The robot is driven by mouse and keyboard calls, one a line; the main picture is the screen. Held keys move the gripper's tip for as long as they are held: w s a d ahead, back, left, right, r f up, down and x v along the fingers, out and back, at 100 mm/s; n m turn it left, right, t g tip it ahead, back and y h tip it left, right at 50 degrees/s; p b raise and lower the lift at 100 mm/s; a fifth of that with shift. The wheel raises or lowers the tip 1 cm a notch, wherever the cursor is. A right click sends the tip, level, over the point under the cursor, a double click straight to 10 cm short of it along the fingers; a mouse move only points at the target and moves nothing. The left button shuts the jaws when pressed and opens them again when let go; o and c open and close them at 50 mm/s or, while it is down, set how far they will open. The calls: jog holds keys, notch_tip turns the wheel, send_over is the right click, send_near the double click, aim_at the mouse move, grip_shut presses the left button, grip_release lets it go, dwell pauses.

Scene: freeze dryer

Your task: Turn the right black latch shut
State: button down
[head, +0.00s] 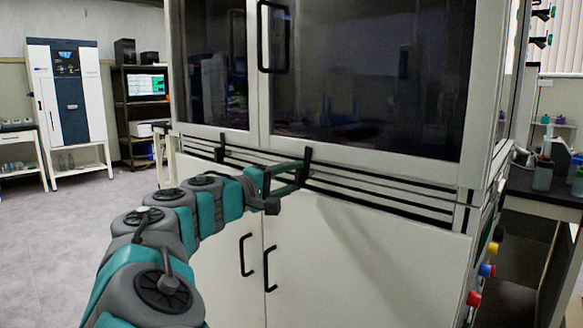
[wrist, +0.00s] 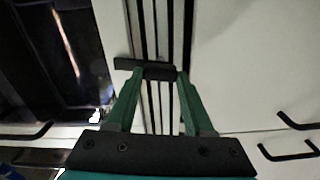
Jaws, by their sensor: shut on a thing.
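The right black latch (head: 307,154) is a short dark bar on the slatted band between the cabinet's upper glass doors and its lower doors. It stands roughly upright, its upper end reaching the bottom frame of the right glass door. My gripper (head: 298,172) is shut on this latch, with its green fingers at the slats. In the wrist view the latch (wrist: 127,64) lies across the dark slats between the fingertips of my gripper (wrist: 160,76), its one end sticking out past the left finger. The fingers partly hide the latch in the head view.
The left black latch (head: 221,149) sits on the same band, also upright. The right glass door (head: 370,80) looks closed and has a black handle (head: 264,38). Two lower door handles (head: 268,270) stick out below my gripper. Coloured buttons (head: 487,270) are on the cabinet's right side. Open floor (head: 60,240) lies left.

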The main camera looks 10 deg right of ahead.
jog(key=shift+n+p, duration=0.45)
jog(key=shift+n, duration=0.35)
jog(key=shift+f, duration=0.1)
jog(key=shift+c, duration=1.4)
grip_release()
jog(key=b+v, duration=0.1)
jog(key=v, duration=0.6)
jog(key=shift+s+a, duration=0.2)
jog(key=shift+a, duration=0.15)
